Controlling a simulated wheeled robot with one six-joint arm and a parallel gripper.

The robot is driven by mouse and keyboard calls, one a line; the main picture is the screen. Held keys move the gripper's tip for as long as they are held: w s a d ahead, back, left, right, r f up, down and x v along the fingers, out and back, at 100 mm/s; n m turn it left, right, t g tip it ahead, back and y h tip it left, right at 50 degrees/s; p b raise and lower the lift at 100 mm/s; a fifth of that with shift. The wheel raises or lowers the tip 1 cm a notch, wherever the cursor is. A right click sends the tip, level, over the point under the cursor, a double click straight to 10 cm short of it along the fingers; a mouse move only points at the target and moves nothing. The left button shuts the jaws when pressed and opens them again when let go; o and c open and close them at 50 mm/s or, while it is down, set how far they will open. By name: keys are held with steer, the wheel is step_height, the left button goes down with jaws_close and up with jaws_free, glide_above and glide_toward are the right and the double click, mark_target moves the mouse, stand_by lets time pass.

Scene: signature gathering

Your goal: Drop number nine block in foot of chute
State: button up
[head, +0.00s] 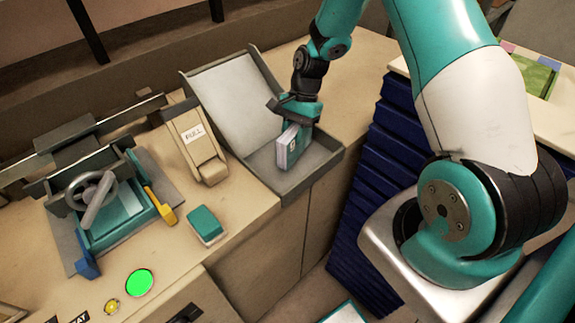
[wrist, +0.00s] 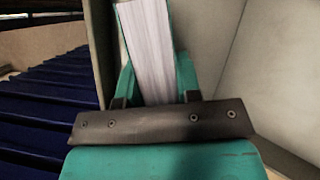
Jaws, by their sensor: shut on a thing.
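The number nine block (head: 288,148) is a small upright block of pale pages with a dark mark on its face. My gripper (head: 297,125) is shut on it at the foot of the chute (head: 320,160). The chute is a grey tray with a pale sloping back panel and a low rim. The block is over or in the foot; I cannot tell whether it touches the floor. In the wrist view the block's page edges (wrist: 148,45) stand between the teal fingers of my gripper (wrist: 155,85), beside the chute's pale wall (wrist: 270,70).
A lever marked PULL (head: 197,145) stands left of the chute. A teal-topped block (head: 205,225) lies in front of it. A press with a handwheel (head: 95,195) is at the left, near a green button (head: 139,283). A dark blue stack (head: 385,150) is close on the right.

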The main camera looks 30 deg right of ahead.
steer(key=shift+f, duration=0.1)
steer(key=o, duration=1.1)
steer(key=b+v, duration=0.3)
steer(key=v, duration=1.4)
steer(key=shift+r, duration=0.25)
steer(key=shift+a, duration=0.1)
steer(key=s+a+r+n+t+b, duration=0.1)
steer(key=s+a+n+b, duration=0.1)
steer(key=s+a+n, duration=0.55)
steer(key=s+a+r+n+b, duration=0.2)
steer(key=s+a+n, duration=0.2)
steer(key=a, duration=0.6)
steer(key=s+a+f+n, duration=0.1)
steer(key=s+a+n, duration=0.1)
steer(key=s, duration=0.2)
steer(key=s+a+n+b, duration=0.1)
steer(key=s+n, duration=0.2)
steer(key=s, duration=0.2)
steer(key=s+a+f+n+t, duration=0.1)
steer(key=s+a+n, duration=0.1)
steer(key=s, duration=0.3)
steer(key=shift+a+f+n, duration=0.3)
steer(key=shift+f+n, duration=0.05)
steer(key=shift+n, duration=0.4)
